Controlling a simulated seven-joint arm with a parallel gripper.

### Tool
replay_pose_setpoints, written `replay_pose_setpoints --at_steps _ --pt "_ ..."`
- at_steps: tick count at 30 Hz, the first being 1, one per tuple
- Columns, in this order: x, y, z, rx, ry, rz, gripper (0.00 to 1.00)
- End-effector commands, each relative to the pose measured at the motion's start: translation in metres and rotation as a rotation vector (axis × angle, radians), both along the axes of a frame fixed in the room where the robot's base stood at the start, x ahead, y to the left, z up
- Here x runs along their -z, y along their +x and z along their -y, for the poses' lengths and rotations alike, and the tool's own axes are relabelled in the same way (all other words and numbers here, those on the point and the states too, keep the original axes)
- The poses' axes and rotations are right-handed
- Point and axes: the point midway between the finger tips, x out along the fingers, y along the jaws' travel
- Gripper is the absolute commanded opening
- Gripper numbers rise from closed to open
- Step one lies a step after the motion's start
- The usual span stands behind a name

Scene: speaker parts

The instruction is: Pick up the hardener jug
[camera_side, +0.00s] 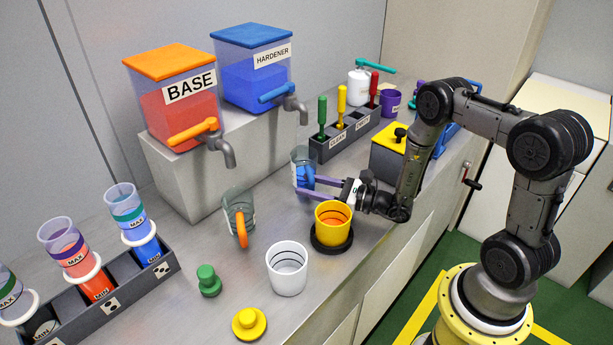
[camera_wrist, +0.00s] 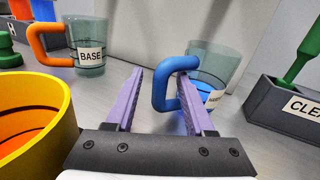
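The hardener jug (camera_side: 302,157) is a clear cup with a blue handle, upright on the bench below the hardener tank's tap. In the wrist view the jug (camera_wrist: 218,62) stands just ahead, slightly right, its label partly hidden by my right finger. Its blue handle (camera_wrist: 160,88) points toward me and lies between my fingers, nearer the right one, with a clear gap on the left. My gripper (camera_side: 297,180) is open, its purple fingers reaching the jug from the right in the side view. The gripper also shows in the wrist view (camera_wrist: 160,73). I cannot tell whether the right finger touches the handle.
The orange-handled base jug (camera_side: 238,212) stands to the left. A yellow cup (camera_side: 333,224) on a black disc is close below my gripper. A white cup (camera_side: 287,268) is nearby. A dark tool rack (camera_side: 345,138) is just behind. Hardener tank (camera_side: 252,75) sits above on a ledge.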

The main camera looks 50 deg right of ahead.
Motion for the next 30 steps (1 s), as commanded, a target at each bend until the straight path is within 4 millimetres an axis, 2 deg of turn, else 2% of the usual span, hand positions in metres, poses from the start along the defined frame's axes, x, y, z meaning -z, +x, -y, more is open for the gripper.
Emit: replay_pose_setpoints --at_steps 1,8,9,30 --pt "0.0 -0.0002 0.0001 0.0 0.0 0.0 0.43" --pt "0.0 -0.0004 0.0001 0.0 0.0 0.0 0.02" --pt "0.0 -0.0004 0.0001 0.0 0.0 0.0 0.0" --pt "0.0 -0.0005 0.0002 0.0 0.0 0.0 0.0"
